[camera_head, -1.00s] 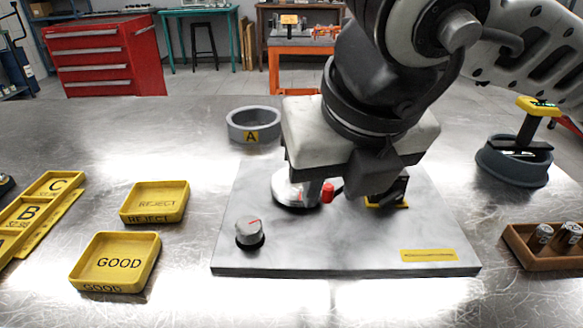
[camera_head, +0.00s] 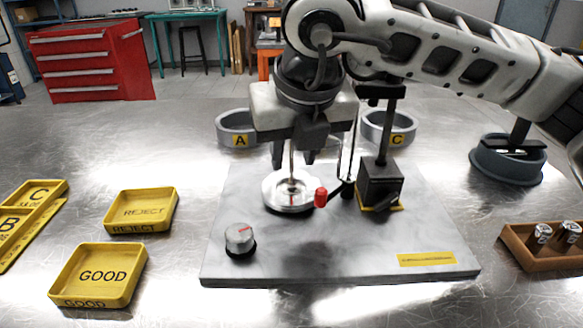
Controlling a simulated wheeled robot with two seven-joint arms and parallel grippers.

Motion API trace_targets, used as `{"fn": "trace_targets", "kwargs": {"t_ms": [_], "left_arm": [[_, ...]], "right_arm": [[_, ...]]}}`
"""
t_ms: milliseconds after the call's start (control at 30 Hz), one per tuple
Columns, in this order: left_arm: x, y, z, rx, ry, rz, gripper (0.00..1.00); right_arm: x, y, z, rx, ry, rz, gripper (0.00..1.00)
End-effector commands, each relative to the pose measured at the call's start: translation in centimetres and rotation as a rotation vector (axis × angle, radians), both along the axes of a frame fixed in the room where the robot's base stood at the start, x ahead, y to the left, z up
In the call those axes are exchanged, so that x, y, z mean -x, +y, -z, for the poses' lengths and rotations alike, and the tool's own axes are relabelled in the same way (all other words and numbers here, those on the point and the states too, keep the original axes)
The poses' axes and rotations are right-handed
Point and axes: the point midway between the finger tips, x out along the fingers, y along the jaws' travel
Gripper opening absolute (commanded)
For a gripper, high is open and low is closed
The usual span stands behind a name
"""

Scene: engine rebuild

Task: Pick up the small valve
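A thin metal stem, which looks like the small valve (camera_head: 291,168), stands upright over the round silver fixture (camera_head: 272,200) on the grey slab. My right gripper (camera_head: 293,158) points down above the fixture, with its dark fingers apart on either side of the stem's upper part. A gap shows between each finger and the stem. The top of the stem is hidden by the gripper body. My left gripper is not in view.
A red-tipped lever (camera_head: 320,197) and a dark gauge block (camera_head: 380,185) stand just right of the fixture. A knob (camera_head: 239,239) sits front left on the slab (camera_head: 330,262). Yellow GOOD (camera_head: 98,275) and REJECT (camera_head: 140,210) trays lie left. Rings A (camera_head: 236,140) and C (camera_head: 402,124) stand behind.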

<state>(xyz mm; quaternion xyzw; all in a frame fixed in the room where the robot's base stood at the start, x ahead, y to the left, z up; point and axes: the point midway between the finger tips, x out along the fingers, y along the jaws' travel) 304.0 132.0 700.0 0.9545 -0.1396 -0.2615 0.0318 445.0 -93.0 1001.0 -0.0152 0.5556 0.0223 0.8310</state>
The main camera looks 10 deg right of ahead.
Motion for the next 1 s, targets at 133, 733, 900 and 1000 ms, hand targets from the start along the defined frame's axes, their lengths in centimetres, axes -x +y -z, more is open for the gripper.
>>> {"fn": "trace_targets", "kwargs": {"t_ms": [133,733,900,1000], "left_arm": [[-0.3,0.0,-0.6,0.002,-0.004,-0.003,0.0],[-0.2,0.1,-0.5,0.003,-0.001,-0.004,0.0],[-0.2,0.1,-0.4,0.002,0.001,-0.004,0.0],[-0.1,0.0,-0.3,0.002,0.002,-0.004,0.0]], "right_arm": [[-1.9,0.1,0.2,0.001,0.002,0.0,0.32],[-2.1,0.1,1.1,-0.001,0.0,0.0,0.0],[-2.1,0.1,1.1,-0.001,-0.001,0.0,0.0],[-2.1,0.1,0.8,-0.002,-0.001,-0.001,0.0]]}}
